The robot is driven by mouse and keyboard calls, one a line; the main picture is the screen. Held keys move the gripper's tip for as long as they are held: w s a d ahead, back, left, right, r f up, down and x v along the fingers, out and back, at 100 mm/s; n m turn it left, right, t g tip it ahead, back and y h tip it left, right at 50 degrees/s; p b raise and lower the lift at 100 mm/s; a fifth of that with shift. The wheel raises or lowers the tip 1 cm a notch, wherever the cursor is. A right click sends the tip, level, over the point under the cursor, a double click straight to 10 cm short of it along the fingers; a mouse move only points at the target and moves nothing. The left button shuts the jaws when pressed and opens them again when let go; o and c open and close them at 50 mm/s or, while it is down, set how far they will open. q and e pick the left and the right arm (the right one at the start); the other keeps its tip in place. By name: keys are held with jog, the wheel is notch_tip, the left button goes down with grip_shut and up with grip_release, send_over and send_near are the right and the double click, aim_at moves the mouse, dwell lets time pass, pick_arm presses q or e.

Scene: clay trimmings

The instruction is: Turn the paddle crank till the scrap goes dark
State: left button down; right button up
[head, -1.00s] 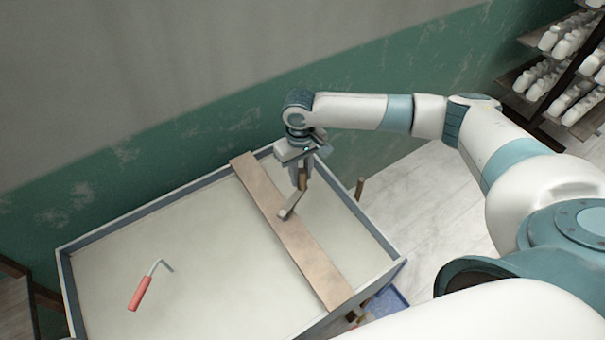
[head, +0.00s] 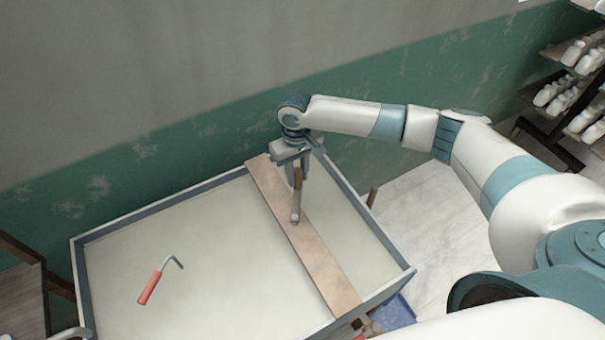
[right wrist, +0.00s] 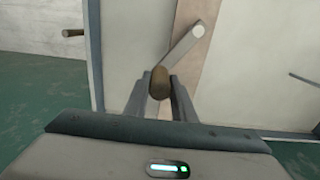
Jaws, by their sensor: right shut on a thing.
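The paddle crank (head: 297,205) is a grey metal arm pivoting on a plank (head: 315,252) laid across a shallow tank (head: 165,203). Its upright brown handle (right wrist: 160,83) shows between my fingers in the right wrist view. My right gripper (head: 297,172) points down over the plank's far part and is shut on that handle. The crank arm points from its pivot toward the back wall. The tank's contents (head: 210,260) look pale and even; I cannot pick out separate scrap pieces. The paddle under the plank is hidden.
A red-handled tool with a bent metal rod (head: 150,285) lies over the tank's left part. A green and grey wall (head: 150,165) runs close behind the tank. A wooden peg (head: 373,196) stands out at its right side. Shelves with white items (head: 560,90) stand far right.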

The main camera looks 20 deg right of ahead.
jog(key=shift+w+a, duration=0.25)
jog(key=shift+a, duration=0.4)
jog(key=shift+w+a, duration=0.2)
jog(key=shift+a, duration=0.45)
jog(key=a, duration=0.3)
jog(key=shift+s+a, duration=0.1)
jog(key=shift+a, duration=0.3)
jog(key=shift+s+a, duration=0.45)
jog(key=shift+a, duration=0.45)
jog(key=shift+s+a, duration=0.4)
jog(key=shift+a, duration=0.45)
